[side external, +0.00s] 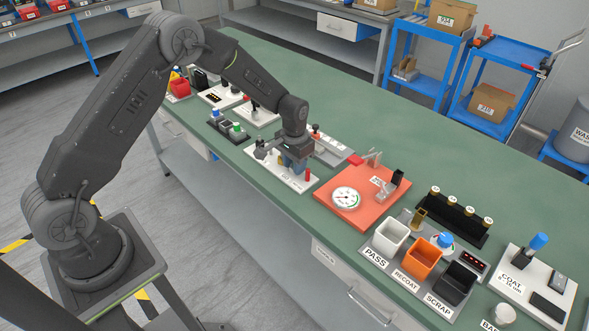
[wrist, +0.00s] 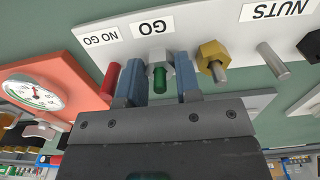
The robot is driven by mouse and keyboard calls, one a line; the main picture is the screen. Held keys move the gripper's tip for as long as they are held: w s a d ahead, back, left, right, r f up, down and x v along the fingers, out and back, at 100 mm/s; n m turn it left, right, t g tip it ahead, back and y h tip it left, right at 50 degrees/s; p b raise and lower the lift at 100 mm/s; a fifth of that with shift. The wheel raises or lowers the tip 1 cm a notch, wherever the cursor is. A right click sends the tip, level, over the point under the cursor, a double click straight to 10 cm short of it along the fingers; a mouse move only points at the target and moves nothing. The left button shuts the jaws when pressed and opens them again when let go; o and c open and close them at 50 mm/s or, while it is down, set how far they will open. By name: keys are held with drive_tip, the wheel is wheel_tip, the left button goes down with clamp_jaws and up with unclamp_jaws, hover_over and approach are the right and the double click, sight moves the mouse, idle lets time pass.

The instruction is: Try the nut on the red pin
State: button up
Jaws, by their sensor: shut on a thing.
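My gripper (wrist: 160,74) has its two blue fingers on either side of a silver hex nut (wrist: 158,54) and is shut on it. The green pin (wrist: 159,80), by the GO label, lines up with the nut and appears to pass through it. How far the nut sits along the pin is unclear. The red pin (wrist: 111,80), by the NO GO label, is bare and stands just beside the left finger in the wrist view. In the side view, my gripper (side external: 293,168) is low over the white gauge board, and the red pin (side external: 308,174) is right of it.
A gold nut (wrist: 213,56) sits on a grey pin beside the green pin, with a bare grey pin (wrist: 273,60) beyond it by the NUTS label. An orange-red plate with a dial gauge (side external: 345,199) lies to the right. PASS (side external: 390,236), RECOAT and SCRAP bins stand farther right.

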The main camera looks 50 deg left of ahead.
sight(308, 170)
drive_tip(key=shift+r, duration=1.2)
drive_tip(key=shift+r, duration=0.1)
drive_tip(key=shift+r, duration=1.1)
drive_tip(key=d+r, duration=0.5)
drive_tip(key=shift+f, duration=2.6)
drive_tip(key=shift+f, duration=0.3)
drive_tip(key=shift+r, duration=3)
